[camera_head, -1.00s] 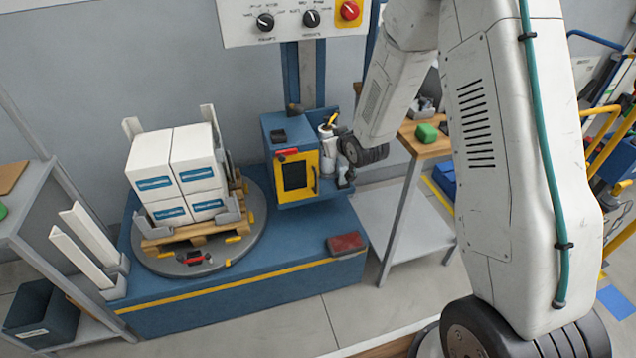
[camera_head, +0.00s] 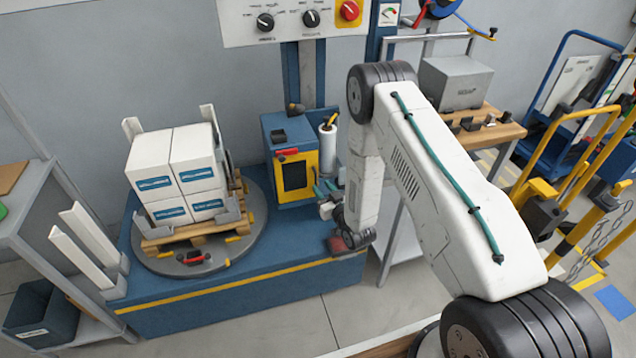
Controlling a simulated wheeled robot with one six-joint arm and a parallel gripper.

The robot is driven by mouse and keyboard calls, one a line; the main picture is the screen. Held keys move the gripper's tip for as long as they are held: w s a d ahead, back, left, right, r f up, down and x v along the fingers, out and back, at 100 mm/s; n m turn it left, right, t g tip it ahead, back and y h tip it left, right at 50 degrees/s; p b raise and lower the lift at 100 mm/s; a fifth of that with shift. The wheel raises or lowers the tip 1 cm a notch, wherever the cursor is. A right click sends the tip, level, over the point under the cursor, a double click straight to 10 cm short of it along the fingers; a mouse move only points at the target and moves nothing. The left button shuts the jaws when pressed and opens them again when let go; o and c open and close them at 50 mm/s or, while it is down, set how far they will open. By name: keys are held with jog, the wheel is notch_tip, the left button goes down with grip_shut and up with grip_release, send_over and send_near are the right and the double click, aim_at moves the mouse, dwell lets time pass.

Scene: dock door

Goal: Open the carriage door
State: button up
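The carriage (camera_head: 272,128) is a blue box on the mast behind the turntable. Its yellow door (camera_head: 312,162), with a dark window, faces forward and looks shut. A red piece (camera_head: 287,151) sits at the door's top edge. My gripper (camera_head: 322,194) is just right of and slightly below the door's lower right corner. It is small and partly hidden by my wrist, so I cannot tell its opening or whether it touches the door. Nothing shows clearly in it. The door's right edge is close to the gripper, and its handle is not clearly visible.
White boxes (camera_head: 172,168) stand on a pallet on the round turntable (camera_head: 190,264), left of the carriage. A white film roll (camera_head: 328,146) stands beside the carriage. A bench (camera_head: 500,132) is at right.

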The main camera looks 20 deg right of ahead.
aim_at(299, 181)
jog(key=shift+w+a, duration=0.2)
jog(key=shift+w, duration=0.8)
jog(key=shift+w+a, duration=0.15)
jog(key=shift+w, duration=0.8)
grip_shut()
